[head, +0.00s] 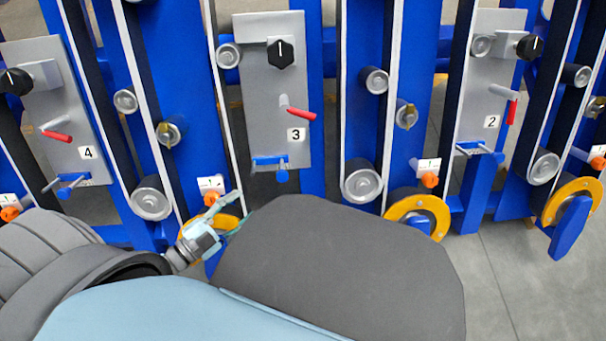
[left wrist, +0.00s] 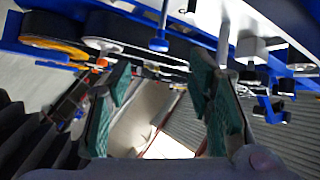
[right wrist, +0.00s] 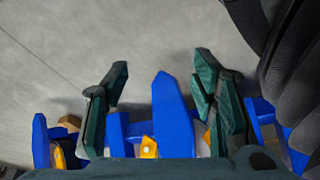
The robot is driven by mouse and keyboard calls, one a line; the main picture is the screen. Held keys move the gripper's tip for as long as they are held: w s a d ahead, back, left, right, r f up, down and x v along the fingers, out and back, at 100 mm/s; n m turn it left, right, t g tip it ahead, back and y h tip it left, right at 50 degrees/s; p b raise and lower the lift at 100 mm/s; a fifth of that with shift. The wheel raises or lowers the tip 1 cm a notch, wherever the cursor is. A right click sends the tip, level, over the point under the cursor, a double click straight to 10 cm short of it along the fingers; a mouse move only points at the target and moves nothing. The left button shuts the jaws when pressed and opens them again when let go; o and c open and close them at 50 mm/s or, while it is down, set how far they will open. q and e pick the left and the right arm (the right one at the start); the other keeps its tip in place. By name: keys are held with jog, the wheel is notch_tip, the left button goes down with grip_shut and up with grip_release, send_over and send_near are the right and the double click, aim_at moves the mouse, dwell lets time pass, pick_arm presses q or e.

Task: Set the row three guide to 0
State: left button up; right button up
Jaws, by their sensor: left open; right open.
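The row three panel (head: 262,133) is a grey plate marked 3, with a black knob (head: 280,54) on top and a red-tipped lever (head: 298,112). A small white tag (head: 211,183), apparently reading 1, sits above an orange knob (head: 211,199) at its lower left. A similar tag (head: 429,165) and orange knob (head: 430,181) are at its lower right. I cannot tell which is the row three guide. My left gripper (head: 236,206) is open just below and right of the left orange knob. My right gripper (right wrist: 162,62) is open and empty, hidden in the head view.
Panels marked 4 (head: 55,100) and 2 (head: 490,75) stand either side, with blue uprights and grey rollers between. Yellow rings (head: 418,205) jut out low. In the right wrist view a blue bar (right wrist: 172,115) shows between the fingers, with bare floor (right wrist: 150,35) beyond.

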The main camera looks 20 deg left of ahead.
aim_at(279, 179)
pick_arm(q)
jog(key=shift+h, duration=0.3)
jog(key=b+x, duration=0.2)
jog(key=x, duration=1.1)
jog(key=shift+d, duration=0.15)
jog(key=shift+w+d, duration=0.25)
jog(key=shift+w, duration=0.15)
grip_shut()
pick_arm(e)
jog(key=r, duration=0.3)
jog(key=w+r, duration=0.1)
jog(key=shift+a+r, duration=0.25)
